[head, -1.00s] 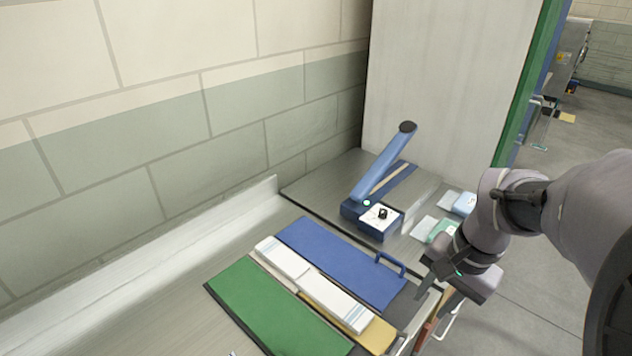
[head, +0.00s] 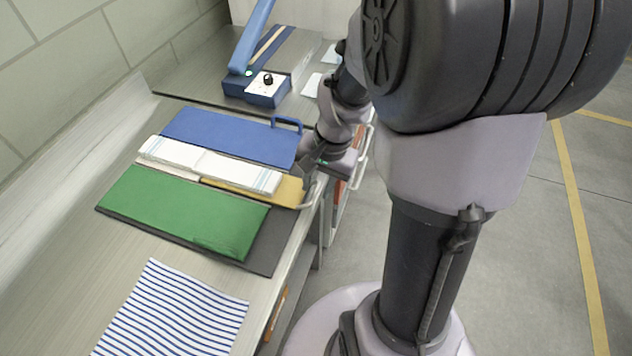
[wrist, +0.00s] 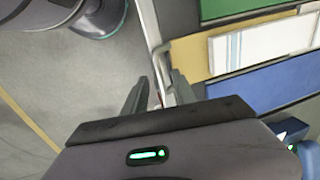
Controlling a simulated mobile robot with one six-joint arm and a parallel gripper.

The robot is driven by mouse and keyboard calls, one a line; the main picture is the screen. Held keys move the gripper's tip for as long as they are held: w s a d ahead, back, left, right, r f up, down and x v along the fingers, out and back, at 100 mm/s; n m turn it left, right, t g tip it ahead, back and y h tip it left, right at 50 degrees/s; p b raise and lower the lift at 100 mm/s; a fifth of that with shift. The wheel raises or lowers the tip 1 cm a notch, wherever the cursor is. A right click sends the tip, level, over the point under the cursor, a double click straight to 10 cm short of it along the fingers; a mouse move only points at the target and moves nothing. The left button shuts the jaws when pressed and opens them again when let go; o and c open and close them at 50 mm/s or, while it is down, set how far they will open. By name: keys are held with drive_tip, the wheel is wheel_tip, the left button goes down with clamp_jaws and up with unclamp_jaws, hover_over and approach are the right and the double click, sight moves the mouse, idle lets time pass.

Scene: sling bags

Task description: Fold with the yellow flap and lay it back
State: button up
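The folding board has a blue flap (head: 225,137) at the back, a green flap (head: 185,210) in front and a yellow flap (head: 291,188) between them. All three lie about flat. A white folded cloth with pale stripes (head: 212,168) lies along the yellow strip, covering much of it. A grey loop handle (head: 311,197) sticks out from the yellow flap's right end past the table edge. My gripper (wrist: 159,92) is open, its fingers spread around or just beside this handle (wrist: 158,62). I cannot tell if they touch it.
A blue-striped cloth (head: 172,313) lies in front of the board. A blue sealing machine (head: 256,87) with a raised arm stands at the back. The blue flap's handle (head: 287,123) is close behind my gripper. The floor to the right is open.

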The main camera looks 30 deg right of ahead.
clamp_jaws()
idle(1.3)
